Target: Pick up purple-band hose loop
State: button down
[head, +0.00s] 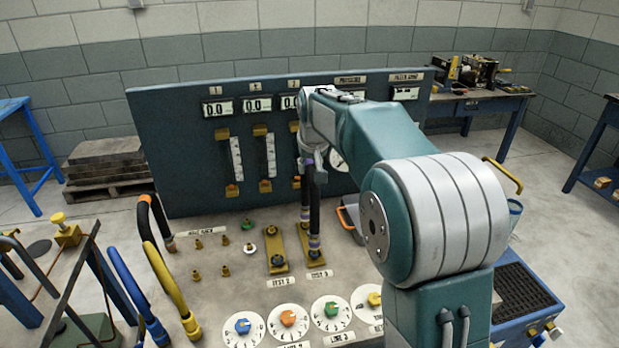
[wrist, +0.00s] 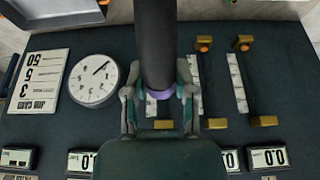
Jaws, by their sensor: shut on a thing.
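The purple-band hose loop (head: 315,205) is black and hangs below my gripper (head: 313,163) in the head view. Its lower end, with a pale purplish band, is at the brass plate (head: 312,253) labelled TEST 3; whether it touches the fitting is unclear. In the wrist view the black hose (wrist: 155,40) runs up the picture between the fingers of my gripper (wrist: 160,95). A purple band (wrist: 160,91) shows between the fingers, which are shut on the hose. The top of the loop is partly hidden by my gripper in the head view.
A dark upright panel (head: 175,130) with gauges and displays stands close behind. Orange-band (head: 155,213), blue (head: 135,282) and yellow (head: 165,275) hoses stand at left. Several dials (head: 288,321) line the bench front. Another brass plate (head: 275,248), TEST 2, is just left.

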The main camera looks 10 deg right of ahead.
jog(key=s+r, duration=0.1)
jog(key=r, duration=0.1)
jog(key=s+r, duration=0.1)
jog(key=s, duration=0.1)
jog(key=s+r, duration=0.1)
jog(key=r, duration=0.1)
jog(key=shift+s+a+r, duration=0.25)
jog(key=shift+a+r, duration=0.05)
jog(key=shift+a, duration=0.1)
jog(key=s+a+r, duration=0.1)
jog(key=s+r, duration=0.3)
jog(key=s, duration=0.5)
jog(key=shift+s+a+r, duration=0.2)
jog(key=shift+a, duration=0.05)
jog(key=shift+d, duration=0.1)
